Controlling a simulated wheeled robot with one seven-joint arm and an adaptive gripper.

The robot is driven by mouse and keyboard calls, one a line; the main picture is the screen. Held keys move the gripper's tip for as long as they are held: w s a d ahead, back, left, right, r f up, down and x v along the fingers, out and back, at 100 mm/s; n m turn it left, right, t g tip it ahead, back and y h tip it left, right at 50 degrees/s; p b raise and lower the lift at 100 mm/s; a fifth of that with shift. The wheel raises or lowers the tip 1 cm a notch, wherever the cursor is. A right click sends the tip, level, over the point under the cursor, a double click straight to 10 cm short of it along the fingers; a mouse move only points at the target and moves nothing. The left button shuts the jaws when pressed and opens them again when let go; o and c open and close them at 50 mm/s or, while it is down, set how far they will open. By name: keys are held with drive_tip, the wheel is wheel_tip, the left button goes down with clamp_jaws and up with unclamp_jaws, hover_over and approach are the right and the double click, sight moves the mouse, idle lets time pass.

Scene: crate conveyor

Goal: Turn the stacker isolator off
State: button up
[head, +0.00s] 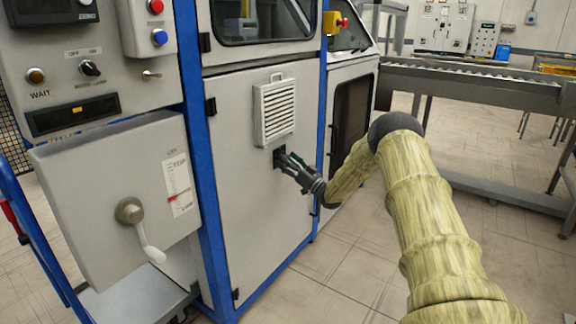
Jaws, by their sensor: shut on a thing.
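My gripper (281,159) is at the grey cabinet door (232,155), just below its white louvred vent (275,110). Its fingers are closed around a small dark fitting on the door, mostly hidden by the fingers. I cannot tell whether this fitting is the stacker isolator or a door handle, nor read its position. The door looks shut, with dark hinges on its left edge. A box at the left carries a grey lever (140,228) that hangs down to the right, beside a scale label (177,183).
Blue frame posts border the cabinet. A control panel (60,105) with a selector knob (89,68) is at the upper left. A box with red and blue buttons (147,28) is beside it. A roller conveyor (470,85) runs at the right. Tiled floor is free below the arm.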

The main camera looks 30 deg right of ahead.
drive_tip(key=shift+d+f+n+g+y+b, duration=0.15)
drive_tip(key=shift+n+y, duration=0.3)
drive_tip(key=shift+n, duration=0.4)
drive_tip(key=shift+a+f+n+g+y+b, duration=0.15)
drive_tip(key=shift+n+y, duration=0.3)
drive_tip(key=shift+n, duration=0.4)
drive_tip(key=shift+d+r+n, duration=0.1)
drive_tip(key=shift+r+n, duration=0.05)
drive_tip(key=shift+n, duration=0.15)
drive_tip(key=o, duration=1)
drive_tip(key=shift+d, duration=0.1)
drive_tip(key=v, duration=1.2)
